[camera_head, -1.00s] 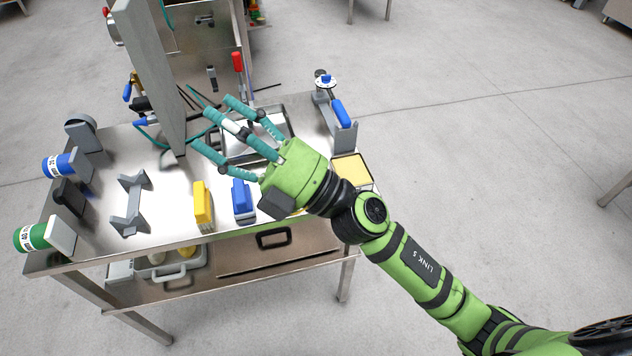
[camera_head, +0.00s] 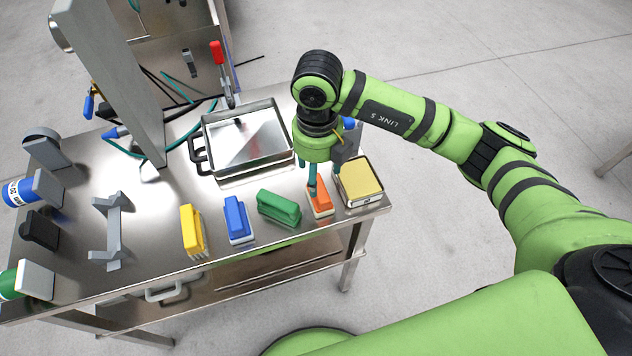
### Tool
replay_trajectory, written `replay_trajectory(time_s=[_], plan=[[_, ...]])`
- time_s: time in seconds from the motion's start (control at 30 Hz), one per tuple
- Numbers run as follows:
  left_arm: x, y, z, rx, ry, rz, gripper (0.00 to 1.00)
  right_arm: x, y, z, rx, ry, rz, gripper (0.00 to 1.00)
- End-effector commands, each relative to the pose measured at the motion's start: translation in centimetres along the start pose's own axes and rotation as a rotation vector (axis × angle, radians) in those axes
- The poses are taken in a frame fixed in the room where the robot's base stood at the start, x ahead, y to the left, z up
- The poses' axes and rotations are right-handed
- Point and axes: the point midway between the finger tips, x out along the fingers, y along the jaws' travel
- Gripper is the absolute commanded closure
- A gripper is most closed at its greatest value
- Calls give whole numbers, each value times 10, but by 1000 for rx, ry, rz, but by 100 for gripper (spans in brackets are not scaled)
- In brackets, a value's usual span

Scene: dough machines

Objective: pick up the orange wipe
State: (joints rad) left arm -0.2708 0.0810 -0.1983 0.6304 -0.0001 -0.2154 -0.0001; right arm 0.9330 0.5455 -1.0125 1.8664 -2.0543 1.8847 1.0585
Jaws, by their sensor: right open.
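The orange wipe (camera_head: 321,205) is a small orange block with a pale base, lying on the steel table (camera_head: 150,262) near its front right. My right gripper (camera_head: 312,193) points down right over it. Its teal fingers reach to the wipe and partly cover its far end. The gripper is open; I cannot tell whether the fingers touch the wipe. My left gripper does not show.
A green wipe (camera_head: 279,208) lies close on the left, then a blue one (camera_head: 237,219) and a yellow one (camera_head: 193,231). A tray with a yellow sponge (camera_head: 360,181) sits close on the right. A steel pan (camera_head: 246,175) is behind.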

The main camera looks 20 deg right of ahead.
Motion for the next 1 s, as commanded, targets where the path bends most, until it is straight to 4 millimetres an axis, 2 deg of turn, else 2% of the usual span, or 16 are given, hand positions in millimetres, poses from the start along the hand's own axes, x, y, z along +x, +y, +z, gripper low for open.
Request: replay_trajectory(time_s=[0.1,0.2,0.27,0.43,0.6,0.67,0.83,1.0], plan=[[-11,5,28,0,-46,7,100,12,1,-2,0,6,1,34],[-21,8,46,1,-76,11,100,26,2,-3,0,8,2,34],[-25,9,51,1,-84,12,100,36,3,-3,-1,7,3,34],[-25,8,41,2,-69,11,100,55,3,-2,-2,3,4,34],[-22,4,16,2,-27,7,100,57,4,-2,-3,0,5,34],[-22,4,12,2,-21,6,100,57,4,-2,-3,1,5,34],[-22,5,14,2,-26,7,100,57,4,-2,-3,1,5,97],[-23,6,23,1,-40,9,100,57,4,-2,-3,1,5,97]])
